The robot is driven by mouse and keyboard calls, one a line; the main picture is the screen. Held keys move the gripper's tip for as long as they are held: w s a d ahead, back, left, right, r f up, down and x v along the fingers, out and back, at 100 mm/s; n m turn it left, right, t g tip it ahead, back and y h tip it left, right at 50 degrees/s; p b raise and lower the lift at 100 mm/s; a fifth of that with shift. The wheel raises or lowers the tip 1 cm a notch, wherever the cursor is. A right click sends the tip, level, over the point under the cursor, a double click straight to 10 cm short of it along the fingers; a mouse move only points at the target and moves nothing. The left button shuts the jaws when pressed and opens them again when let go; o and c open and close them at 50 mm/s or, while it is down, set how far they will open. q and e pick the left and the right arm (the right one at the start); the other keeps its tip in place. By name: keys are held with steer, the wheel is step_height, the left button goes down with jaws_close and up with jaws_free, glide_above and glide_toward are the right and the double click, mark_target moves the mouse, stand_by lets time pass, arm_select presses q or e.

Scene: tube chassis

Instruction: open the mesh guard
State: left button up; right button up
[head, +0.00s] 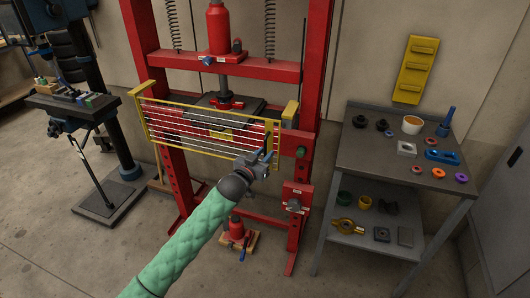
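The mesh guard (205,117) is a yellow frame with pale horizontal wires. It stretches across the front of the red press (310,95), from the left post toward the right one. A dark upright handle (268,140) is at the guard's right end. My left gripper (267,160), on the green-sleeved arm, is at the guard's lower right corner, just below or at the handle. The fingers are small and dark here, so I cannot tell whether they touch the handle or how far apart they are. My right gripper is out of view.
A grey table (350,155) with small parts and a lower shelf stands to the right. A drill press (65,100) stands to the left. A red bottle jack (237,228) sits low in the press. Concrete floor is clear in front at the left.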

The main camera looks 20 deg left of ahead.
arm_select(q)
steer(key=shift+w+d, duration=0.15)
steer(key=shift+w, duration=0.3)
jaws_close()
steer(key=shift+s, duration=0.2)
